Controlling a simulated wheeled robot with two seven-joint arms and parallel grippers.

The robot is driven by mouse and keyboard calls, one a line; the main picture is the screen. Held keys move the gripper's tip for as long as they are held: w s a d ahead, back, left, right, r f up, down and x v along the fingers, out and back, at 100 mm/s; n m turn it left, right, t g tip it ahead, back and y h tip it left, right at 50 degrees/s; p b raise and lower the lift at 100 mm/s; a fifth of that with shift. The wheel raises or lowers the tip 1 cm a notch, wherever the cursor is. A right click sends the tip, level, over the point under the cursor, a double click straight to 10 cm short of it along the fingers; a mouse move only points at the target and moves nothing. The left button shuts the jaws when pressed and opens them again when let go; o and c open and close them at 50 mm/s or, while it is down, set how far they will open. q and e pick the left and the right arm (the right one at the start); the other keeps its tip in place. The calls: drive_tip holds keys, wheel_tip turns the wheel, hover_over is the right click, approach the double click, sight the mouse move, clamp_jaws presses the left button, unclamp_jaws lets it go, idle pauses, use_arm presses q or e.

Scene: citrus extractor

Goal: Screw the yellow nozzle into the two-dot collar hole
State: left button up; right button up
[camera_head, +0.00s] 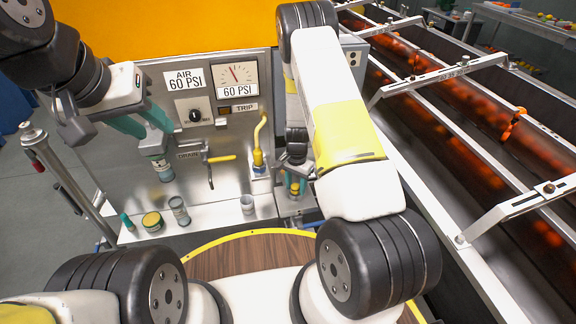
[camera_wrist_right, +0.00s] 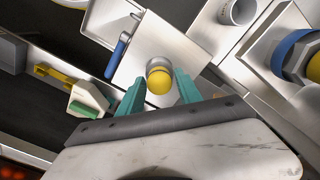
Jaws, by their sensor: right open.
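The yellow nozzle (camera_wrist_right: 159,82) has a rounded yellow tip and a grey band. In the right wrist view it stands on a pale metal surface between the teal fingertips of my right gripper (camera_wrist_right: 158,88), which is open around it with gaps at the sides. In the head view the yellow nozzle (camera_head: 295,188) is small beneath my right gripper (camera_head: 296,172), partly hidden by the arm. My left gripper (camera_head: 157,148) is at the panel's left, with a grey-teal cylinder (camera_head: 162,170) at its fingertips, clear of the shelf. I cannot make out a two-dot mark on any collar.
Several small cups and jars (camera_head: 178,210) stand on the metal shelf (camera_head: 215,214). A yellow pipe (camera_head: 259,140) rises from a blue fitting beside the right gripper. The panel carries a gauge (camera_head: 237,78) and a yellow-handled valve (camera_head: 220,158). Metal rails and a conveyor lie right.

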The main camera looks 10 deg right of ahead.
drive_tip(key=n, duration=0.6)
drive_tip(key=shift+a, duration=0.1)
drive_tip(key=c, duration=0.7)
drive_tip(key=m, duration=0.6)
drive_tip(key=shift+m, duration=0.4)
drive_tip(key=shift+c, duration=0.2)
drive_tip(key=m, duration=0.5)
drive_tip(key=shift+s, duration=0.1)
drive_tip(key=o, duration=0.7)
drive_tip(key=shift+o, duration=0.2)
